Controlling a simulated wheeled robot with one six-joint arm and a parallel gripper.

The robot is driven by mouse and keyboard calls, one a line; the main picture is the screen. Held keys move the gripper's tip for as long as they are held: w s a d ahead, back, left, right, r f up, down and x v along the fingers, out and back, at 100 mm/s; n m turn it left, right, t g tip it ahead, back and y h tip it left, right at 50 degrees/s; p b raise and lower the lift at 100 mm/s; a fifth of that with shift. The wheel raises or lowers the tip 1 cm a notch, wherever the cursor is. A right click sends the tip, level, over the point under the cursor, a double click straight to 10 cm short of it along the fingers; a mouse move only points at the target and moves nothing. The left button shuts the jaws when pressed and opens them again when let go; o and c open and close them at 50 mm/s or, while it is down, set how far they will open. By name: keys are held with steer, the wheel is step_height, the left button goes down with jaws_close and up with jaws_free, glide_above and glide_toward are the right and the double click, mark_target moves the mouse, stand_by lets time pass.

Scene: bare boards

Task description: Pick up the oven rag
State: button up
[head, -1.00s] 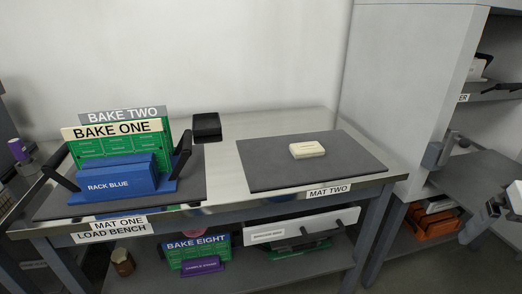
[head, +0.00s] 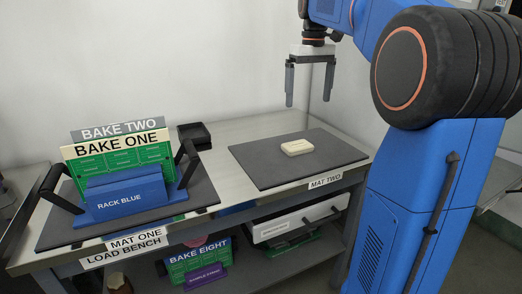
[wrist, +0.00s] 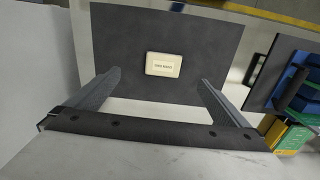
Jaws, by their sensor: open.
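The oven rag looks like a small cream folded block (head: 297,147) lying flat on the dark grey right-hand mat (head: 345,152), which is labelled MAT TWO. In the wrist view the oven rag (wrist: 163,65) carries a small printed label and lies beyond the fingertips, roughly midway between them. My gripper (head: 310,103) is open and empty, pointing down, high above the bench and behind the rag in the head view. In the wrist view its two fingers (wrist: 160,82) are spread wide. Nothing covers the rag.
On the left mat (head: 50,232) stands a blue rack (head: 125,200) with black handles, holding boards labelled BAKE ONE (head: 125,145) and BAKE TWO. A small black tray (head: 194,136) sits behind. The right mat is otherwise clear. Several things fill the lower shelf.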

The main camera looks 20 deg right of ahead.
glide_above(299, 145)
steer(key=f, duration=1.2)
steer(key=shift+s, duration=0.2)
steer(key=shift+w+f, duration=0.2)
steer(key=shift+f, duration=2.4)
steer(key=shift+c, duration=0.3)
steer(key=c, duration=1.1)
steer(key=shift+o, duration=0.2)
